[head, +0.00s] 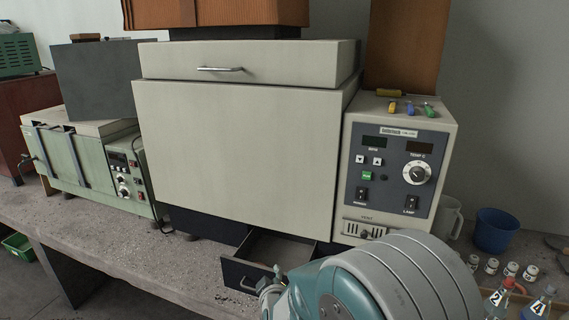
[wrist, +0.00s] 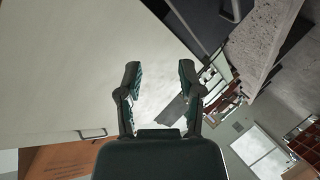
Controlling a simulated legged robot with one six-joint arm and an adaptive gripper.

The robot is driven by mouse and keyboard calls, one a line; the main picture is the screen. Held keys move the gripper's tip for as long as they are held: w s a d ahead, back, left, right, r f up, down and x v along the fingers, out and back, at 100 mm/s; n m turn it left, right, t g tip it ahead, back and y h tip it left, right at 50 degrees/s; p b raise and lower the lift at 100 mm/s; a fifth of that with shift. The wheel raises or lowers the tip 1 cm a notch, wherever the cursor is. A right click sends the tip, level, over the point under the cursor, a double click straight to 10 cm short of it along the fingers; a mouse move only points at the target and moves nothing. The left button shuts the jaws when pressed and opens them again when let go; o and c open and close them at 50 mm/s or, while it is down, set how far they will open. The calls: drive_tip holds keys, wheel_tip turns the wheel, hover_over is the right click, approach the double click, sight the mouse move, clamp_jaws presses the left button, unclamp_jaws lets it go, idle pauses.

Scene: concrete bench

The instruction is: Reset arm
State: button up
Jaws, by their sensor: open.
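My gripper (wrist: 159,76) shows in the wrist view with its two fingers apart and nothing between them. In the wrist view the pale front of the big oven-like cabinet (wrist: 70,60) fills the left, with its handle at lower left. In the head view my teal and grey arm rises at the bottom, right of centre, in front of the cabinet (head: 235,150). My gripper's fingers cannot be made out there. A dark drawer (head: 243,275) under the cabinet stands pulled out, close to the left of my arm. Its inside looks empty where it shows.
A control panel unit (head: 397,170) stands right of the cabinet, and a green device (head: 85,160) stands to the left. A blue cup (head: 495,230), small jars (head: 490,266) and numbered flasks (head: 497,300) stand at the right. The concrete bench (head: 110,235) is mostly clear at front left.

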drive_tip(key=s+d+r+m+g, duration=0.4)
drive_tip(key=s+d+r+m, duration=0.1)
drive_tip(key=s+d+r, duration=0.45)
drive_tip(key=s+d+r+m+g, duration=0.1)
drive_tip(key=s+d+m, duration=0.1)
drive_tip(key=s, duration=0.4)
drive_tip(key=s+d+r+m+g+h, duration=0.1)
drive_tip(key=s+d, duration=0.3)
drive_tip(key=s, duration=0.2)
drive_tip(key=s+d+r+m+g+h, duration=0.1)
drive_tip(key=s+d+r+m+g, duration=0.1)
drive_tip(key=s, duration=0.4)
drive_tip(key=shift+s+d+m, duration=0.2)
drive_tip(key=shift+d+m, duration=0.1)
drive_tip(key=shift+d, duration=0.3)
drive_tip(key=shift+w, duration=0.1)
